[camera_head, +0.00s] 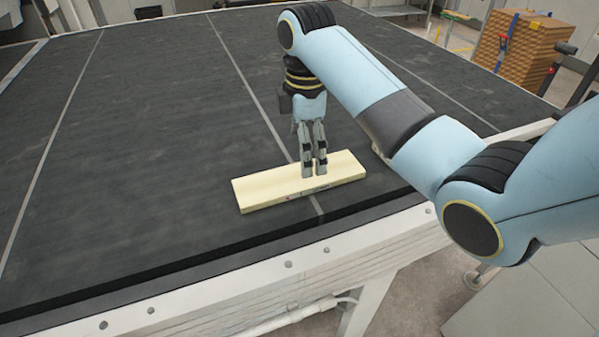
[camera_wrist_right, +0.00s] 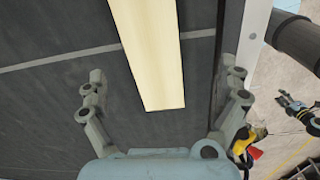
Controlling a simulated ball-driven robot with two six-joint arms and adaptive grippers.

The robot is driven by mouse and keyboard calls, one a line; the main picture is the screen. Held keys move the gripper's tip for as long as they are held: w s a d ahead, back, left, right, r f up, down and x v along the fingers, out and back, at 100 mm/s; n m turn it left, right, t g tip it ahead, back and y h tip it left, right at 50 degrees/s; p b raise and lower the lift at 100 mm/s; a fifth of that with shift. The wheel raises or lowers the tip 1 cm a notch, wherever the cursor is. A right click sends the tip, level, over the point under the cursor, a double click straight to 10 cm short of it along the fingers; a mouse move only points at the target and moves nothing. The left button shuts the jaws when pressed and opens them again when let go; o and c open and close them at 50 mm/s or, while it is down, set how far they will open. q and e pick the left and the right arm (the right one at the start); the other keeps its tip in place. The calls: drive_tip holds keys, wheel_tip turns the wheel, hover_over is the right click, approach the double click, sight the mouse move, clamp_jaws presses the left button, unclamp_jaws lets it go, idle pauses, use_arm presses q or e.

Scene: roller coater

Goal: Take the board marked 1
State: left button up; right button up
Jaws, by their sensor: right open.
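A long pale cream board (camera_head: 265,189) lies flat on the dark belt near its front edge in the head view. Small dark marks show on its front side, but I cannot read a number. My right gripper (camera_head: 314,172) points down at the middle of the board; I cannot tell whether its fingertips touch it. In the right wrist view the board (camera_wrist_right: 150,45) runs down between the widely spread fingers of the open right gripper (camera_wrist_right: 166,78), with gaps on both sides. My left gripper is not in view.
The dark belt (camera_head: 140,130) is clear to the left of the board. A white metal frame (camera_head: 300,275) edges it at the front. A stack of brown boards (camera_head: 520,45) stands beyond the belt at the back right.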

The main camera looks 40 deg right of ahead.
sight(300, 176)
drive_tip(key=shift+n, duration=0.8)
drive_tip(key=f, duration=0.2)
drive_tip(key=w+f+p, duration=0.1)
drive_tip(key=f, duration=0.5)
drive_tip(key=shift+w+f, duration=0.1)
drive_tip(key=shift+w, duration=0.2)
drive_tip(key=c, duration=1.3)
